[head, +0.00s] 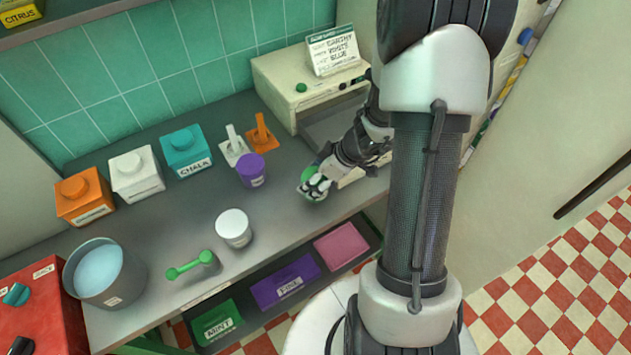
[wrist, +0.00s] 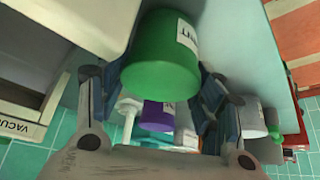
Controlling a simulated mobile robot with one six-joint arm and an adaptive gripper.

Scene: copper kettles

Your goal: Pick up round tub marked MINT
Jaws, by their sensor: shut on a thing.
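The green round tub (wrist: 160,62) is between my gripper's fingers (wrist: 158,92). Only the end of its white label shows in the wrist view, and the letters are partly cut off. In the head view, a green edge of the tub (head: 306,175) shows beside my gripper (head: 316,186), which covers most of it. My gripper is shut on the tub at the right part of the counter. I cannot tell whether the tub touches the counter.
A purple tub (head: 251,170) and a white tub (head: 234,228) stand left of my gripper on the counter (head: 190,220). A green scoop (head: 190,265) lies near the front edge. A cream machine (head: 300,85) stands behind. A green MINT bin (head: 218,322) is below the counter.

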